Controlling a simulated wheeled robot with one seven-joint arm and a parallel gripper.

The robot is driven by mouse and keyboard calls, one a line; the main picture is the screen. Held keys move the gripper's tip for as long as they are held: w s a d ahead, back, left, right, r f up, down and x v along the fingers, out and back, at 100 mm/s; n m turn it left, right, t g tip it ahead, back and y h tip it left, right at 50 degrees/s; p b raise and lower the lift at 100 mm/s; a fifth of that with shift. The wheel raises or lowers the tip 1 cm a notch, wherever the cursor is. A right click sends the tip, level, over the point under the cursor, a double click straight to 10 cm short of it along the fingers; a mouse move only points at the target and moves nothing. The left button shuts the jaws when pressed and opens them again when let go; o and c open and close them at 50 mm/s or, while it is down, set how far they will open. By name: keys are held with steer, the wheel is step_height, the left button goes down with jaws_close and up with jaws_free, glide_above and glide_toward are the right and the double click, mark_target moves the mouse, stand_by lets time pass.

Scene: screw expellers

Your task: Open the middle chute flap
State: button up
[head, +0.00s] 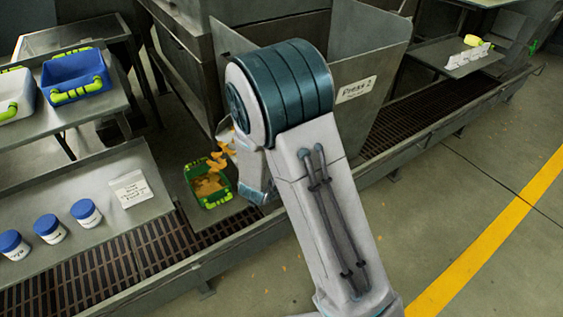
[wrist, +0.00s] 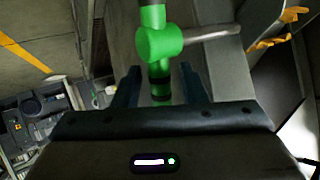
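In the wrist view a green handle (wrist: 154,42) with a round joint and a metal rod (wrist: 208,34) runs down toward my gripper (wrist: 160,84). My gripper is open; its two dark fingers stand on either side of the handle's lower end, with a gap on each side. I cannot tell how deep the handle sits between them. In the head view my arm hides the handle and most of the chute at Press 2 (head: 356,89). Orange pieces (head: 221,156) hang or fall beside my wrist, above a dark bin with green handles (head: 190,171) that holds more orange pieces.
A blue bin (head: 70,72) and a white bin stand on the left shelf. Blue-lidded jars (head: 86,212) and a sign card (head: 131,189) are on the lower left shelf. A floor grate (head: 100,272) runs along the machines. The floor at right is clear.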

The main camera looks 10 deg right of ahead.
steer(key=p+v, duration=0.3)
steer(key=v, duration=1)
steer(key=shift+s+a, duration=0.2)
steer(key=shift+s, duration=0.15)
steer(key=shift+r, duration=0.2)
step_height(320, 180, up, 16)
steer(key=a+n+g+y+p, duration=0.2)
steer(key=n+y+p, duration=0.2)
steer(key=y+p, duration=0.45)
steer(key=s+d+r+n+g+h+p, duration=0.1)
steer(key=s+d+r+n+g+p, duration=0.1)
steer(key=s+d+r, duration=0.4)
steer(key=s+d+r+n+g+h+p, duration=0.2)
steer(key=s+d+r+g+p, duration=0.2)
steer(key=s, duration=0.6)
step_height(320, 180, up, 3)
steer(key=d+p, duration=0.2)
steer(key=shift+s+d+f+p, duration=0.15)
steer(key=shift+s+d+p, duration=0.05)
steer(key=shift+d+p, duration=0.2)
